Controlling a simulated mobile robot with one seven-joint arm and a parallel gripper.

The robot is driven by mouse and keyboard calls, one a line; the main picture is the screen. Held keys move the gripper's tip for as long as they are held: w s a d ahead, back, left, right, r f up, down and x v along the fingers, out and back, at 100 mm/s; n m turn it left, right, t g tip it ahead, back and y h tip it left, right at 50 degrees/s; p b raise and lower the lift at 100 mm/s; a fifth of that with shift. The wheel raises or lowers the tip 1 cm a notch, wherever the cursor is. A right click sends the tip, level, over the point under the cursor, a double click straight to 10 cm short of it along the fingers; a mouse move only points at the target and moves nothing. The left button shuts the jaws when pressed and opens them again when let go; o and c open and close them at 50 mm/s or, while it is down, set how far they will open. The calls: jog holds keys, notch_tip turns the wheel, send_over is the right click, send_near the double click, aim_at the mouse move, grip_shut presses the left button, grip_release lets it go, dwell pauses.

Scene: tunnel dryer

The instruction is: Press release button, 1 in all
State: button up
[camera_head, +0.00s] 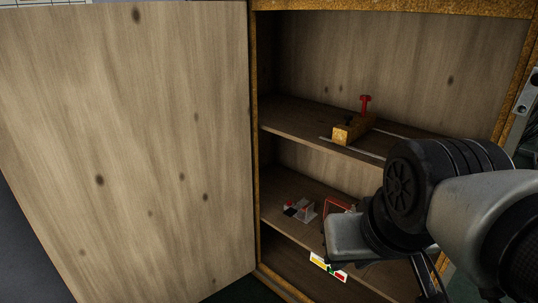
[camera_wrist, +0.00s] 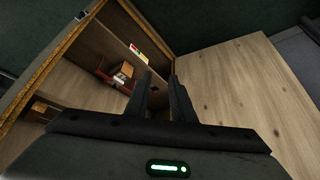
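I cannot tell for certain which thing is the release button. An upright red knob (camera_head: 365,103) stands with a yellow-brown block (camera_head: 346,133) on the upper shelf of an open wooden cabinet. On the shelf below are a small grey device (camera_head: 300,209) with dark and red parts, and a red frame-like object (camera_head: 336,204) partly hidden by my arm.
The cabinet's wooden door (camera_head: 130,150) stands open at the left; it fills the right of the wrist view. The upper shelf (camera_head: 290,117) carries pale rails. A coloured label (camera_head: 328,267) is on the lower shelf edge. My arm covers the cabinet's lower right.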

grip_shut()
dwell(1.4)
